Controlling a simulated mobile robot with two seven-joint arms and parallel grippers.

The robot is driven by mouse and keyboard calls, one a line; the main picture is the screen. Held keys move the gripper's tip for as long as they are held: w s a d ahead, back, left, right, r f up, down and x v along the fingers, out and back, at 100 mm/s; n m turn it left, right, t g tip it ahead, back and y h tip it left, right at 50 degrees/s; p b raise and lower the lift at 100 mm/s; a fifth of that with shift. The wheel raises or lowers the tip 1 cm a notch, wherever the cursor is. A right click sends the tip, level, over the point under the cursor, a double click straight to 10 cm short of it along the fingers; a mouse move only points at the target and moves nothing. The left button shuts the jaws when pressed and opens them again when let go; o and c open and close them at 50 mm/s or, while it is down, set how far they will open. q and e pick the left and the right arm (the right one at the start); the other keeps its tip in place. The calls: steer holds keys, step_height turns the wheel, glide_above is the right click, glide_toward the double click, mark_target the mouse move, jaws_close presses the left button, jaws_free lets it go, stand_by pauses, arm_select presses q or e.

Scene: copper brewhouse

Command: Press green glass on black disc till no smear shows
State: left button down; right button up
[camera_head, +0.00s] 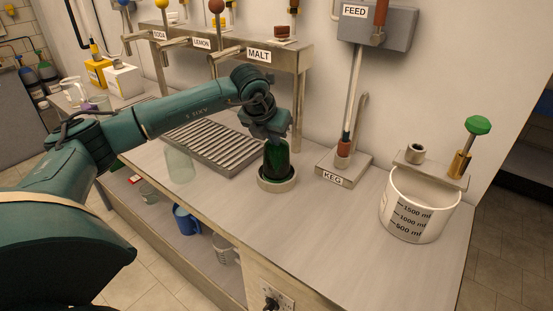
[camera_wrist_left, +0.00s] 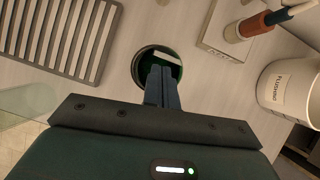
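The green glass (camera_head: 276,158) stands in a round pale-rimmed holder (camera_head: 278,184) on the counter. My left gripper (camera_head: 275,138) comes down on the glass from above, its fingers at the top. In the left wrist view the two fingers (camera_wrist_left: 161,86) are close together and seem shut on the glass wall. The green glass (camera_wrist_left: 172,68) shows there inside the pale ring (camera_wrist_left: 137,68). The black disc is mostly hidden under the glass, so I cannot see any smear. My right gripper is not in view.
A slatted drip tray (camera_head: 214,145) and a clear greenish glass (camera_head: 179,165) are left of the holder. The KEG stand (camera_head: 343,168) is behind right, and a white measuring bucket (camera_head: 418,207) stands right. The front counter is clear. A blue mug (camera_head: 186,221) sits on the shelf below.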

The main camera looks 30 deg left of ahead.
arm_select(q)
steer(key=shift+f, duration=0.1)
